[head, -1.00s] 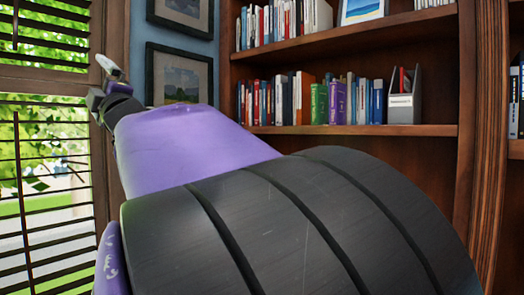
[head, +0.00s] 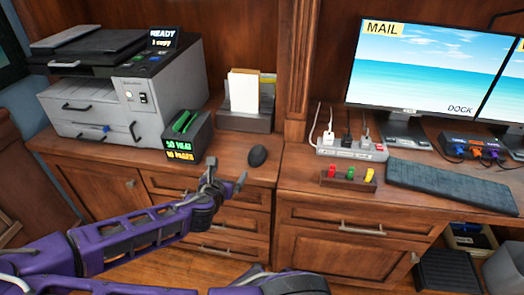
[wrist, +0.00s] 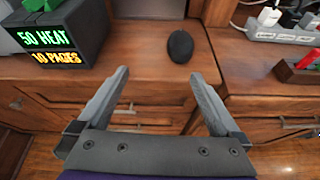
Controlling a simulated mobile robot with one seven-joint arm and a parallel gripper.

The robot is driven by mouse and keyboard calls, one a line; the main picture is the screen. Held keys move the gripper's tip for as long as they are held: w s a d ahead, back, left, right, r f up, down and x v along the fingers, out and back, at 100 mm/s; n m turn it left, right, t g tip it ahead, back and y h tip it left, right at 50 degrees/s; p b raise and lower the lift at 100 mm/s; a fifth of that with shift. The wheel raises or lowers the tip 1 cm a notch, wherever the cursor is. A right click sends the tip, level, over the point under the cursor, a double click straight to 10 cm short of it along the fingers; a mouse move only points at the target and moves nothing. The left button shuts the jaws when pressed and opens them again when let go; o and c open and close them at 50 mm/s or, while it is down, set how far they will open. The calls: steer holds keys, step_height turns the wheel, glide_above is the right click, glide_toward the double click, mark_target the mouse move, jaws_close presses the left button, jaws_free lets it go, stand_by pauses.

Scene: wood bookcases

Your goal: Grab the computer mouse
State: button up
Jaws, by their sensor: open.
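The computer mouse (head: 257,156) is small, black and oval. It lies on the wooden counter, right of a dark box with a lit display. In the wrist view the mouse (wrist: 181,46) lies beyond my fingertips, a little right of the line midway between them. My gripper (head: 226,178) is open and empty, in front of the mouse near the counter's front edge. In the wrist view the two fingers of my gripper (wrist: 160,78) are spread wide apart, with the counter edge and drawer fronts between them. Nothing hides the mouse.
The dark display box (head: 187,136) and a grey printer (head: 125,95) stand to the left. A paper holder (head: 246,119) is behind the mouse. To the right are a power strip (head: 350,151), a small tray of coloured pieces (head: 348,181), a keyboard (head: 452,186) and monitors (head: 418,65).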

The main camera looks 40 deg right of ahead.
steer(key=s+d, duration=0.2)
steer(key=d, duration=0.1)
steer(key=b, duration=0.2)
glide_toward(255, 157)
steer(key=shift+g+h, duration=0.3)
steer(key=shift+g, duration=0.1)
steer(key=x, duration=0.5)
steer(key=shift+w+a+f, duration=0.2)
steer(key=shift+w, duration=0.3)
steer(key=shift+x, duration=3.2)
steer(key=shift+s+d+r, duration=0.1)
steer(key=shift+d+r, duration=0.05)
steer(key=shift+c, duration=0.2)
steer(key=c, duration=1.2)
